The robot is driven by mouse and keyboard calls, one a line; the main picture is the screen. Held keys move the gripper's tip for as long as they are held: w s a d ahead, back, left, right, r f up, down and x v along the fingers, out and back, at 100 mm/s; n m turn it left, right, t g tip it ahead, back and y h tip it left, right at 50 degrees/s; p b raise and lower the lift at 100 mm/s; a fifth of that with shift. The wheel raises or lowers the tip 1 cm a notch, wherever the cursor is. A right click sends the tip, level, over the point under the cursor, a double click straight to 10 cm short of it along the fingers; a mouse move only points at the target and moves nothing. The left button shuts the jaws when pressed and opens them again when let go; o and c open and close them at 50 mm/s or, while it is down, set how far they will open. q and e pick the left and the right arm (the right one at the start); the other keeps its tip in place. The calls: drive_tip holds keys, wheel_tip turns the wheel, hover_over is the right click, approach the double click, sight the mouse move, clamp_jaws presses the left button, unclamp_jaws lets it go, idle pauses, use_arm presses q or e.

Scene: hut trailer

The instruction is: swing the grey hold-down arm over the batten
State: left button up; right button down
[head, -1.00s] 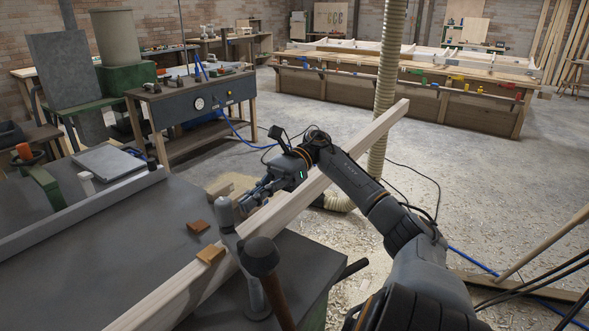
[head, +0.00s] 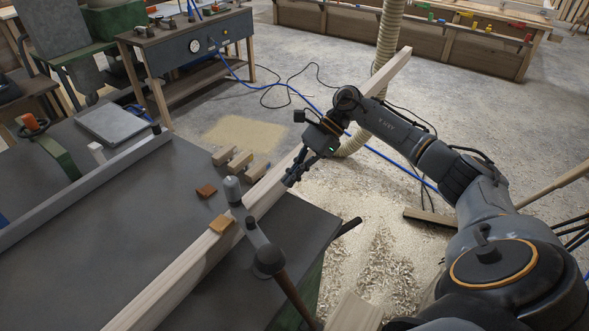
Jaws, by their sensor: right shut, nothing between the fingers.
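The pale batten (head: 174,271) runs diagonally across the dark table, its far end sticking out past the edge. The grey hold-down arm (head: 253,231) shows by the batten's near side, beside a small orange-brown wood pad (head: 221,224) on the batten. A grey upright cylinder (head: 232,188) stands at the batten's far side. A dark round knob (head: 268,262) with a brown handle (head: 292,298) is at the arm's near end. I cannot tell how the arm joins the cylinder. My right gripper (head: 291,180) is shut and empty, close above the batten, apart from the arm. My left gripper is not in view.
Small wood blocks (head: 239,162) and a brown wedge (head: 206,191) lie behind the batten. A long grey fence (head: 85,188) crosses the table (head: 120,220) at left. A ribbed hose (head: 389,45) and blue cable lie beyond. Shavings cover the floor at right.

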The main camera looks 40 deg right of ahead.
sight(247, 220)
use_arm(q)
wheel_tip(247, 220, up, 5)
drive_tip(key=p, duration=0.4)
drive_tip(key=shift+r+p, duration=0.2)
drive_tip(key=shift+p, duration=0.2)
use_arm(e)
drive_tip(key=a+f, duration=0.4)
drive_tip(key=a, duration=0.5)
drive_tip(key=shift+w+f, duration=0.25)
drive_tip(key=shift+f, duration=0.05)
